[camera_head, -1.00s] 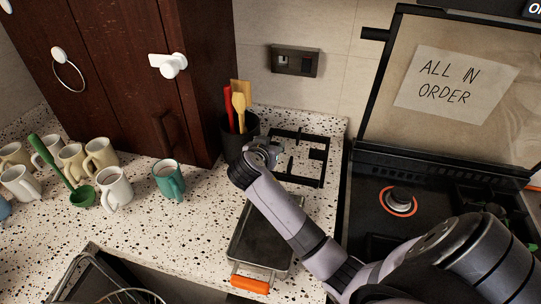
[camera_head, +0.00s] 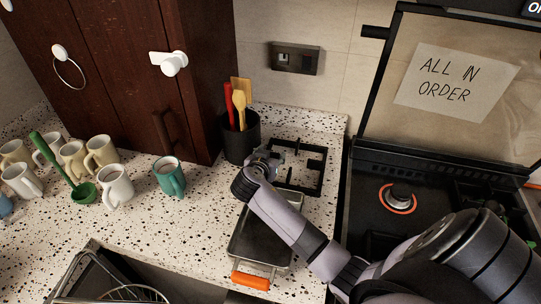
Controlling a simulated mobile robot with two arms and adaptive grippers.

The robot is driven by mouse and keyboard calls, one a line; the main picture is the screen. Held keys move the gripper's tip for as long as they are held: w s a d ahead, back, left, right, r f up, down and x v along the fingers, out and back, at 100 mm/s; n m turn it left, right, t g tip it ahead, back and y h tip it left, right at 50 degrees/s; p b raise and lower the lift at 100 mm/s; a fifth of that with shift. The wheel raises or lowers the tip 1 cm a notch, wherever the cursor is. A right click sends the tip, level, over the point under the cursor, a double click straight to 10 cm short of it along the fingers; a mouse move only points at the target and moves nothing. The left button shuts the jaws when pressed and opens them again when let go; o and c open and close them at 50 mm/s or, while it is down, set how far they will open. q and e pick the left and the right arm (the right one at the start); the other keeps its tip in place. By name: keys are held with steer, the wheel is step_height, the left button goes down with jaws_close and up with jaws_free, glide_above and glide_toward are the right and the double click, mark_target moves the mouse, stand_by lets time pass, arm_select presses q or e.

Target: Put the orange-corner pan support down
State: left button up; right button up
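The pan support (camera_head: 322,167) is a black square grate over the speckled counter, between the utensil pot and the stove. Its orange corner does not show; my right gripper and arm cover its left part. My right gripper (camera_head: 274,158) is at the grate's left side. Its fingers are small and partly hidden, but the grate has moved along with it, so it appears shut on the grate. The grate looks level and close to the counter; I cannot tell whether it touches. My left gripper is not in view.
A black pot (camera_head: 240,140) of utensils stands just left of my gripper. A grey tray (camera_head: 255,235) with an orange handle lies in front. The stove (camera_head: 375,215) is at the right. Several mugs (camera_head: 117,186) stand at the left.

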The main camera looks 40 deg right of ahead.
steer(key=shift+r, duration=0.25)
steer(key=shift+s+a, duration=0.2)
steer(key=shift+a, duration=0.1)
steer(key=b+v, duration=0.2)
steer(key=v, duration=0.9)
steer(key=shift+s+a+r, duration=0.1)
steer(key=shift+r, duration=0.1)
